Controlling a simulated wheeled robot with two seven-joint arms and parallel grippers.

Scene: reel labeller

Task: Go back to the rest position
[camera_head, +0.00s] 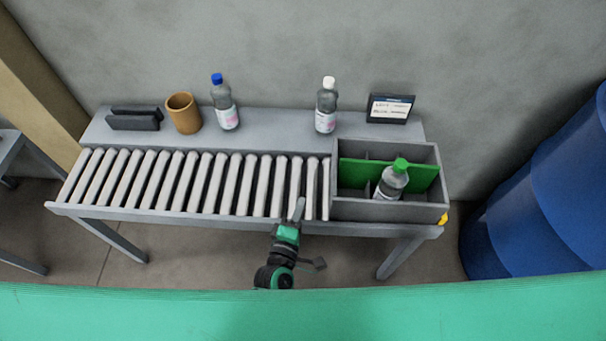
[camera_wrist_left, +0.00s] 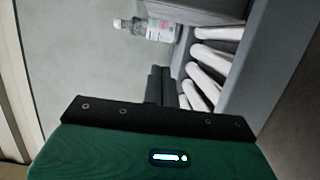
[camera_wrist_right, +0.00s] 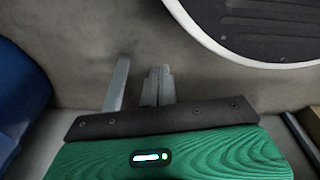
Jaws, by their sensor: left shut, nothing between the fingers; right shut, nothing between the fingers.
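My left gripper (camera_head: 298,209) is at the front edge of the roller conveyor, near the grey divided box, and is shut and empty. In the left wrist view its closed fingers (camera_wrist_left: 158,85) show in front of the rollers, with nothing between them. My right gripper (camera_wrist_right: 160,84) shows in the right wrist view over bare floor, its fingers together and empty. I cannot make out the right gripper clearly in the head view.
The roller conveyor (camera_head: 190,183) has a grey box (camera_head: 390,212) at its right end, holding a green-capped bottle (camera_head: 391,182). Behind stand a blue-capped bottle (camera_head: 224,105), a white-capped bottle (camera_head: 326,108), a brown cup (camera_head: 184,114) and a label display (camera_head: 391,108). A blue barrel (camera_head: 540,190) stands right.

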